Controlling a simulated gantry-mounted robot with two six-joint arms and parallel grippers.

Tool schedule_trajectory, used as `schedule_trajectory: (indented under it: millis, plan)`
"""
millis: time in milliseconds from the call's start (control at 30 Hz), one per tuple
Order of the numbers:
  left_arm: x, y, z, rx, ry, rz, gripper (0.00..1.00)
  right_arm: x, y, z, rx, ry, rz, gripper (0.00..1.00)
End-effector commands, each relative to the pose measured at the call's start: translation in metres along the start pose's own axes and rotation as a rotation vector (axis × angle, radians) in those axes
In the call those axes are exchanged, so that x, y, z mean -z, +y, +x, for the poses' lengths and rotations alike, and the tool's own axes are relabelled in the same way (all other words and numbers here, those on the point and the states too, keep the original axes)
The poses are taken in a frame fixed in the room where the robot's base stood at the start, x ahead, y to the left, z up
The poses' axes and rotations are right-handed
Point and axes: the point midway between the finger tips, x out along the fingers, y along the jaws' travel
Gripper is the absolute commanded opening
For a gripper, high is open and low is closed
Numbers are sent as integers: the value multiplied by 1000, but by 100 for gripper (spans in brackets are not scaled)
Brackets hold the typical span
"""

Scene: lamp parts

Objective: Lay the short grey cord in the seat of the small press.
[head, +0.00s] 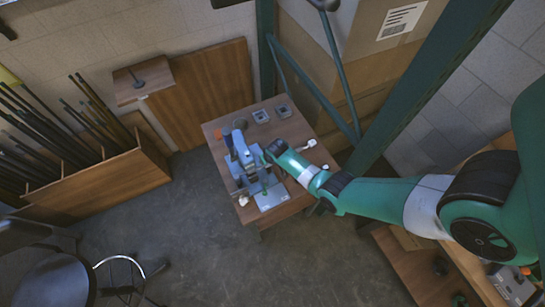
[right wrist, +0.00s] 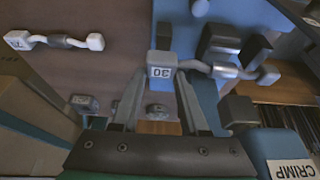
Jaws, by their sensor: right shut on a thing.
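The small blue press (head: 243,163) stands on the wooden table, and its blue body (right wrist: 197,100) fills part of the right wrist view. In the head view my right gripper (head: 268,154) hides the cord. My left gripper is not in view.
Another short cord with white ends (right wrist: 55,40) lies apart on the table. A block marked CRIMP (right wrist: 290,168) is close at lower right. A green post (head: 420,75) rises at right.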

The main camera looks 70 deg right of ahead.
Motion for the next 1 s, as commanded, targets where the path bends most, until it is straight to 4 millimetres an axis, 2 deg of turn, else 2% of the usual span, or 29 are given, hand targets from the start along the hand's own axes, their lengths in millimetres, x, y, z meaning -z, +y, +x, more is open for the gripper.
schedule_trajectory:
  millis: [533, 1000]
  plan:
    - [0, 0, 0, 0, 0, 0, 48, 0, -2, 0, 0, 0, 0, 0]
    - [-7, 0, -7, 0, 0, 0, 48, -4, -2, 9, 0, 0, 0, 0]
